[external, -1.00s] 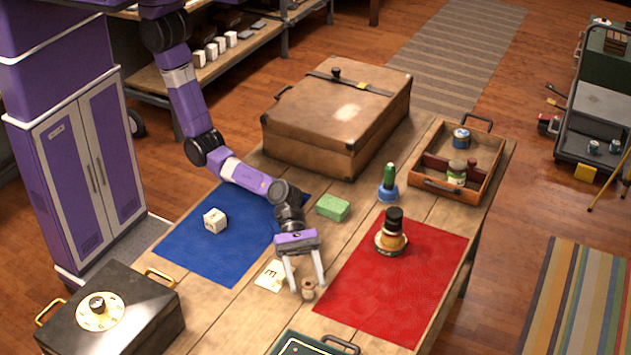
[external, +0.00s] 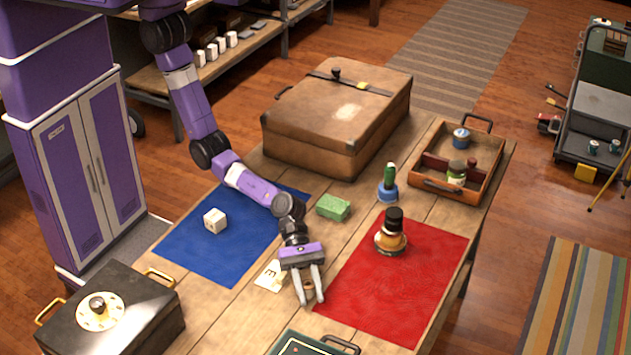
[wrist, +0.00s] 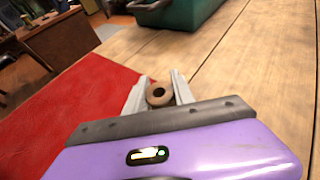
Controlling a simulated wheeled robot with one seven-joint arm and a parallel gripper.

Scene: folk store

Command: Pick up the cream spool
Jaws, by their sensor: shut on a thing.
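The cream spool (external: 308,287) stands on the bare wood table between the blue and red mats, mostly hidden by my fingers in the external view. In the wrist view the spool (wrist: 158,94) shows its round top with a dark hole, between the two grey fingers. My gripper (external: 308,296) reaches down around it, shut on the spool, with a finger on each side. It also shows in the wrist view (wrist: 159,92). I cannot tell whether the spool's base touches the table.
A letter card (external: 271,276) lies just left of my gripper. The red mat (external: 350,310) is close on the right, with a stacked amber jar (external: 391,240). A dark green case (external: 310,345) stands at the front edge. A green sponge (external: 333,207) lies behind.

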